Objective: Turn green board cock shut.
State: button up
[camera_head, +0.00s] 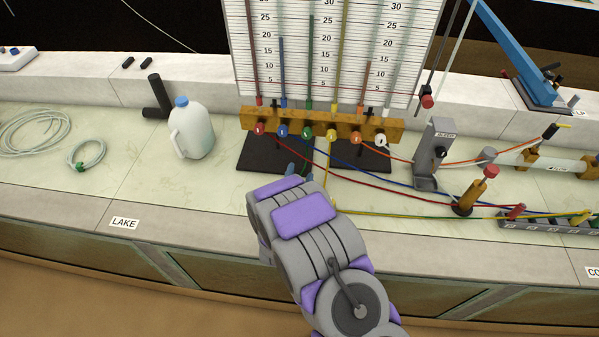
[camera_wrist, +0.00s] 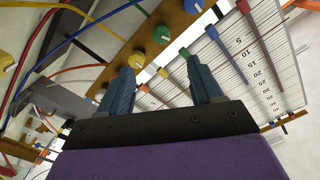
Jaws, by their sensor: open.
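The green board cock (camera_head: 307,133) is the third knob from the left on the yellow-brown manifold bar (camera_head: 291,124), below the green tube. My gripper (camera_head: 298,171) is in front of and below the bar, mostly hidden by my own arm in the head view. In the wrist view my gripper (camera_wrist: 160,70) is open and empty, its fingers wide apart. Whether a finger touches the knob I cannot tell.
Close neighbours are the blue cock (camera_head: 283,131) and yellow cock (camera_head: 331,135). Red, blue and yellow hoses run right from the bar. A white jug (camera_head: 191,128) stands left. A grey bracket (camera_head: 434,152) stands right. The bench top at left front is clear.

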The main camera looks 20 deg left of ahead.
aim_at(306, 136)
jog(key=w+a+n+b, duration=0.1)
jog(key=w+n+b, duration=0.1)
jog(key=w, duration=0.3)
jog(key=w+a+n+b, duration=0.2)
jog(key=w+n, duration=0.2)
jog(key=w, duration=0.2)
jog(key=w+a+n+b, duration=0.2)
jog(key=w+n, duration=0.1)
jog(key=w, duration=0.3)
jog(key=shift+a+r, duration=0.2)
jog(key=shift+r, duration=0.1)
dwell(0.3)
jog(key=shift+c, duration=0.4)
